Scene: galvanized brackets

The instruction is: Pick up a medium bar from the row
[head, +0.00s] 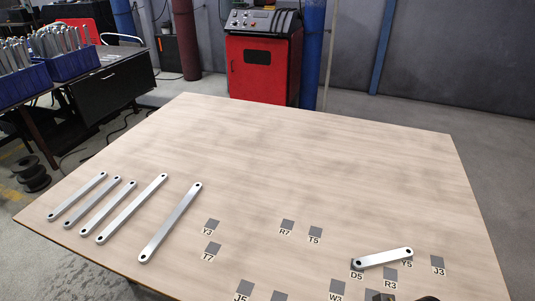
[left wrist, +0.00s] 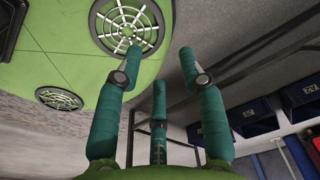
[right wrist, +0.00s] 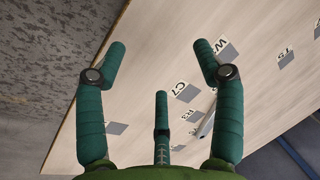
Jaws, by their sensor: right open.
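A row of several silver bars with a hole at each end lies on the left of the table in the head view. Three shorter bars (head: 77,196) (head: 93,201) (head: 110,208) lie at the left; two longer bars (head: 133,208) (head: 171,222) lie to their right. Another bar (head: 383,258) lies across markers D5 and Y5; a bar also shows in the right wrist view (right wrist: 208,122). My right gripper (right wrist: 159,52) is open and empty over the table's marked area. My left gripper (left wrist: 160,55) is open and empty, away from the table and outside the head view.
The wooden table (head: 300,160) has grey labelled squares at its front and right, such as Y3 (head: 212,224) and J3 (head: 437,262). Its middle and back are clear. A side bench with blue bins (head: 68,66) stands at the left; a red cabinet (head: 264,70) stands behind.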

